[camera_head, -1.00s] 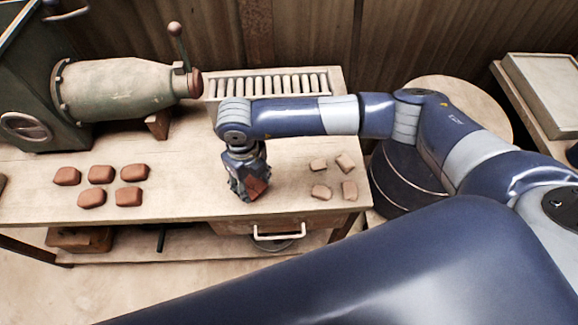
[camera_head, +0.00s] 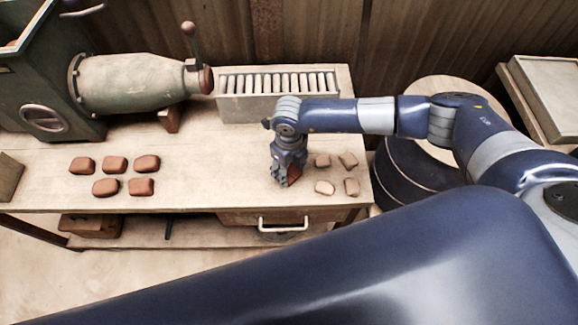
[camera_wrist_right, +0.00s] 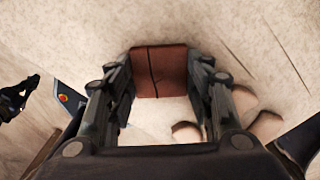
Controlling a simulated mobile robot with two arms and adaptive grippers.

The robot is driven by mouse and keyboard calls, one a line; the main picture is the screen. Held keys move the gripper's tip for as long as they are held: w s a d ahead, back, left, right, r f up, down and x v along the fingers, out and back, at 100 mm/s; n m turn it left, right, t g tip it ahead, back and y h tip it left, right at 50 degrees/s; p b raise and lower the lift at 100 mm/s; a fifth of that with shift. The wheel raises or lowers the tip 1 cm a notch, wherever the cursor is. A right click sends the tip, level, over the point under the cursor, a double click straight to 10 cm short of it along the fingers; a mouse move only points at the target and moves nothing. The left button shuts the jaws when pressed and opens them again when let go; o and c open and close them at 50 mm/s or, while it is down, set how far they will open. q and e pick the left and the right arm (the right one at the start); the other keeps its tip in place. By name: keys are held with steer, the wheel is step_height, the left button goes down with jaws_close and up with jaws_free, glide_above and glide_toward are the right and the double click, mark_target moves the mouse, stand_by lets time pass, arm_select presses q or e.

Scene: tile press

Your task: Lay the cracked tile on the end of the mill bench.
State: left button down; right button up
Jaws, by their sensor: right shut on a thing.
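My right gripper (camera_head: 286,180) is shut on a red-brown tile (camera_head: 294,175) over the right part of the wooden mill bench (camera_head: 230,180). The tile is left of several pale pieces (camera_head: 324,187) at the bench's right end. In the right wrist view the tile (camera_wrist_right: 159,72) sits between the fingertips (camera_wrist_right: 160,85), with a dark crack line across it. I cannot tell whether it touches the bench top. A dark jointed shape at the left edge of that view looks like my left gripper (camera_wrist_right: 18,95); its jaws are unclear.
Several red-brown tiles (camera_head: 117,164) lie on the left of the bench. A green mill (camera_head: 130,82) and a rack of pale rollers (camera_head: 278,95) stand behind. A dark drum (camera_head: 405,175) stands right of the bench. Bench top between the tiles and my gripper is clear.

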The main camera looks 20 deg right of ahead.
mark_target(289, 172)
steer(key=o, duration=1.1)
steer(key=shift+f, duration=0.1)
steer(key=shift+r, duration=0.25)
steer(key=shift+r+b, duration=1.2)
steer(key=shift+r, duration=4.7)
steer(key=shift+f, duration=0.1)
